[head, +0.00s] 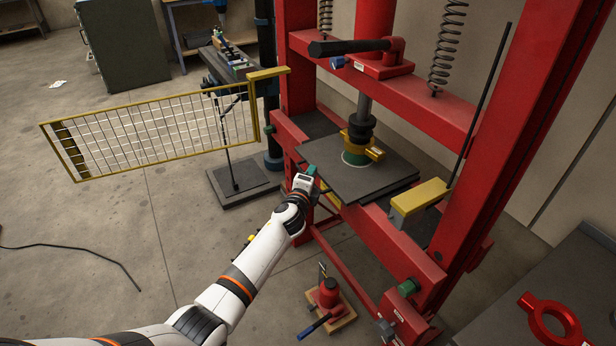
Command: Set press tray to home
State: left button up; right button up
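The press tray looks to be the flat dark grey plate (349,184) on the bed of the red press (490,150). It juts out toward the left, and another dark layer shows under its right edge. My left gripper (308,175) is at the plate's front left edge, beside a small green piece. Its fingers are too small and covered to tell open from shut, or whether they touch the plate. My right gripper is out of view.
A yellow-framed mesh guard (150,136) stands swung out left of the press. A yellow block (419,197) sits at the bed's right. A red bottle jack (328,294) stands below. A bench with a red ring part (552,318) is at lower right. The left floor is mostly clear.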

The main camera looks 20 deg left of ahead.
pick_arm(q)
jog(key=shift+a+r, duration=0.1)
jog(key=shift+s, duration=0.15)
jog(key=s+r+p, duration=0.1)
jog(key=s+p, duration=0.1)
jog(key=s, duration=0.9)
jog(key=shift+s+d+r, duration=0.25)
jog(key=shift+d+r, duration=0.1)
jog(key=shift+d, duration=0.1)
